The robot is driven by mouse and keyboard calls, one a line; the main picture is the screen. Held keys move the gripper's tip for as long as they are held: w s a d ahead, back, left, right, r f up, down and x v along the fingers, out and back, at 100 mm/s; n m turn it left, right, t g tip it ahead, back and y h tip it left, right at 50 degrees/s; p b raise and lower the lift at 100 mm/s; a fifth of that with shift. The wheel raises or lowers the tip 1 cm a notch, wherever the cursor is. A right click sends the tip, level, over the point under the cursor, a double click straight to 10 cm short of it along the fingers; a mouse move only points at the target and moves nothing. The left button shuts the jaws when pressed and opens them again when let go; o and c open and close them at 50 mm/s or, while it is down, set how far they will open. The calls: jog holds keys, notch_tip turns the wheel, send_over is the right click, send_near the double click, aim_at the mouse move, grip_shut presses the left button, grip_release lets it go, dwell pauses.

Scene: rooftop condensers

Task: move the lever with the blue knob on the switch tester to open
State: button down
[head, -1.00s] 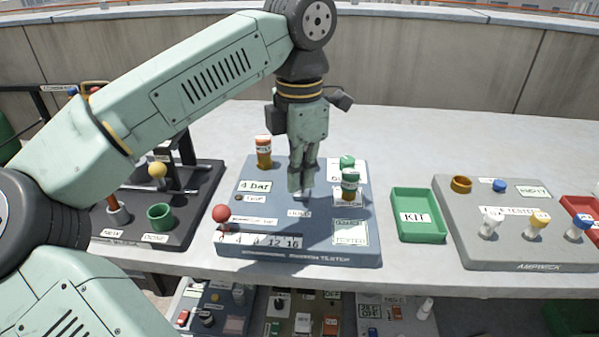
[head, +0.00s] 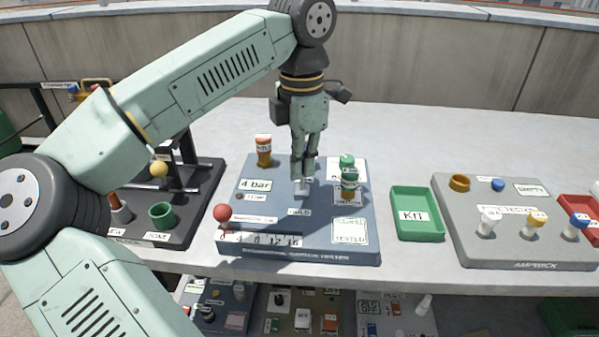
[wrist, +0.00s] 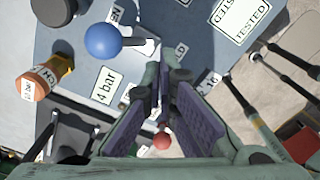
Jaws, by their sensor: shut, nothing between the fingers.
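The switch tester (head: 270,225) is a blue-grey sloped panel on the table. In the wrist view its lever with the blue knob (wrist: 102,41) shows at upper left, its short stem reaching right to a pale mount. In the head view the blue knob is hidden, apparently behind my fingers; a pale mount (head: 303,188) shows just below them. My gripper (head: 304,176) is shut and empty, pointing down over the middle of the panel. In the wrist view my gripper (wrist: 166,75) is beside the blue knob, to its right and lower, with a visible gap.
A green KIT tray (head: 418,215) and grey panel (head: 500,255) stand right; a black rig (head: 190,215) stands left.

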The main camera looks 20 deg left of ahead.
jog(key=shift+s, duration=0.1)
jog(key=shift+s+d, duration=0.15)
jog(key=shift+s, duration=0.35)
notch_tip(320, 180, up, 7)
jog(key=p, duration=0.5)
dwell(0.3)
dwell(0.4)
